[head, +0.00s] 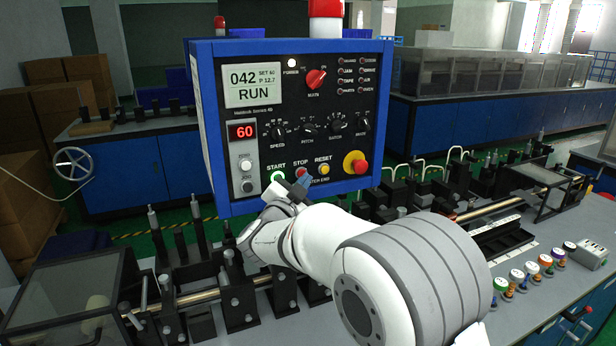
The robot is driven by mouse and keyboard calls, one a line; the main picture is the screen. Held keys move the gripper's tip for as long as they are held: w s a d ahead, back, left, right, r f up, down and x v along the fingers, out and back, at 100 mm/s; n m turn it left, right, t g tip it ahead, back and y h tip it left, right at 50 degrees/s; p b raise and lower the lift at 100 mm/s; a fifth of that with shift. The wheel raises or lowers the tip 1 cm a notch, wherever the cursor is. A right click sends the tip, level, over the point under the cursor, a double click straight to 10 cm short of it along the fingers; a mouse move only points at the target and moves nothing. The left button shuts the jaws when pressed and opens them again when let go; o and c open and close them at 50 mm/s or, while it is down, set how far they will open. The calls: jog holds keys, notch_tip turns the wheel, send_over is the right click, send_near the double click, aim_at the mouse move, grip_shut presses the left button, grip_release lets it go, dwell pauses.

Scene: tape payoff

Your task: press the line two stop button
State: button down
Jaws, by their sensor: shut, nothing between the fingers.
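The blue-framed black control panel (205,130) stands in the middle, its display (252,86) reading 042 and RUN. The red STOP button (301,172) sits low on its face, between the green-lit START button (278,177) and the yellow RESET button (323,169). My gripper (302,184) is shut and empty, just below the STOP button in the picture. It hides the button's lower edge; I cannot tell whether it touches it. I cannot read a line number on the panel.
A red emergency stop (360,166) on a yellow base sits right of RESET. Knobs (310,130) fill the panel's middle. Below is a machine bed (270,300) with upright posts and rods. Several colored spools (516,277) stand on the grey bench at right.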

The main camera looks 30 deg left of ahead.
jog(key=shift+w+a, duration=0.1)
dwell(0.3)
jog(key=shift+w+a, duration=0.25)
jog(key=shift+a, duration=0.05)
jog(key=shift+d, duration=0.1)
jog(key=shift+s+d+b, duration=0.3)
jog(key=shift+b, duration=0.15)
jog(key=s+d+b, duration=0.1)
jog(key=s+d, duration=0.1)
jog(key=s+d+b, duration=0.1)
jog(key=d+b, duration=0.1)
jog(key=shift+s+d, duration=0.35)
dwell(0.3)
